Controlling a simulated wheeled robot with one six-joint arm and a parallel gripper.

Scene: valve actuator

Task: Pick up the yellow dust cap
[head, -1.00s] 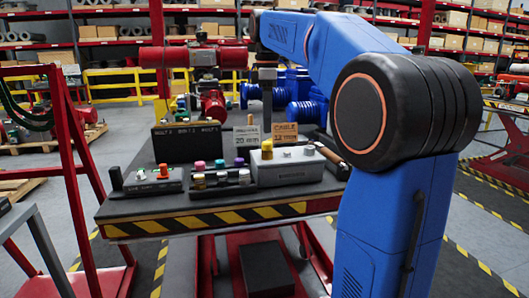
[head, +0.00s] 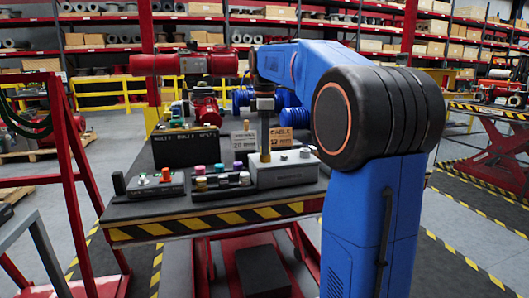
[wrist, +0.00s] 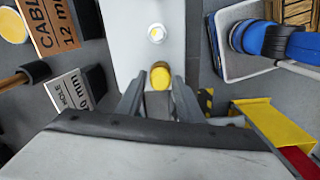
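The yellow dust cap (wrist: 160,76) is a round yellow piece on top of a light grey box (wrist: 125,38) in the wrist view. My gripper (wrist: 158,82) is open, with one finger on each side of the cap near the fingertips. A gap shows between the cap and each finger. In the head view my gripper (head: 265,154) points straight down over the left part of the grey box (head: 290,174). There it largely covers the cap.
A small white fitting (wrist: 156,33) stands on the box beyond the cap. Left of the box are a rack of coloured caps (head: 220,180) and a small control box (head: 155,185). A black labelled bin (head: 187,148) stands behind.

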